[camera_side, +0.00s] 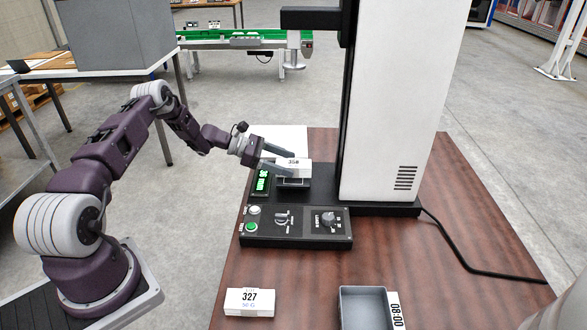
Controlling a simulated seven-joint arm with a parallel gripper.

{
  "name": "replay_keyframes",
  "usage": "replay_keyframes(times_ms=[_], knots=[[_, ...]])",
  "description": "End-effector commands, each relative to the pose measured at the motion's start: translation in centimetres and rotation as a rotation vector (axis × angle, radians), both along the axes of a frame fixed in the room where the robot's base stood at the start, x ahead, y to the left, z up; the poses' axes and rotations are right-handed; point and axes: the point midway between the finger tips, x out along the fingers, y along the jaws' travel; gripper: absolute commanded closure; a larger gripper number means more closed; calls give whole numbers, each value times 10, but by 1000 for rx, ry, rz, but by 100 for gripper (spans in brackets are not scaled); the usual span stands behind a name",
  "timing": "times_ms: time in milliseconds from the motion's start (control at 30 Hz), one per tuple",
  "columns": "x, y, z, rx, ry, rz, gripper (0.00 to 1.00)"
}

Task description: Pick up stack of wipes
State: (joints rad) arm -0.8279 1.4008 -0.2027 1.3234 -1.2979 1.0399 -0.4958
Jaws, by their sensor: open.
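A white stack with black print (294,167), which looks like the stack of wipes, sits on a small raised platform (292,183) of the black machine. My gripper (283,162) reaches in from the left at the stack's height. Its two grey fingers are apart, with their tips at the left end of the stack. I cannot tell whether the fingers touch it or how far they reach along its sides. The stack's far side is hidden.
A black control panel (296,228) with knobs and a tall white column (392,110) stand close to the stack. A white block marked 327 (250,302) and a grey tray (365,310) are at the table's front. Bare wooden tabletop (450,265) lies right of the panel.

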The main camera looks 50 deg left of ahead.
Motion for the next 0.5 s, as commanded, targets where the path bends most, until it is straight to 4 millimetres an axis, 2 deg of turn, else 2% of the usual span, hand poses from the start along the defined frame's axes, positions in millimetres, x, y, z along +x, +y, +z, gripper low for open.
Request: replay_keyframes(times_ms=[133, 367, 400, 500], knots=[[16, -16, -10, 1, 1, -2, 27], [19, -18, -12, 2, 1, -1, 27], [19, -18, -12, 2, 1, -1, 29], [19, -18, -12, 2, 1, -3, 49]])
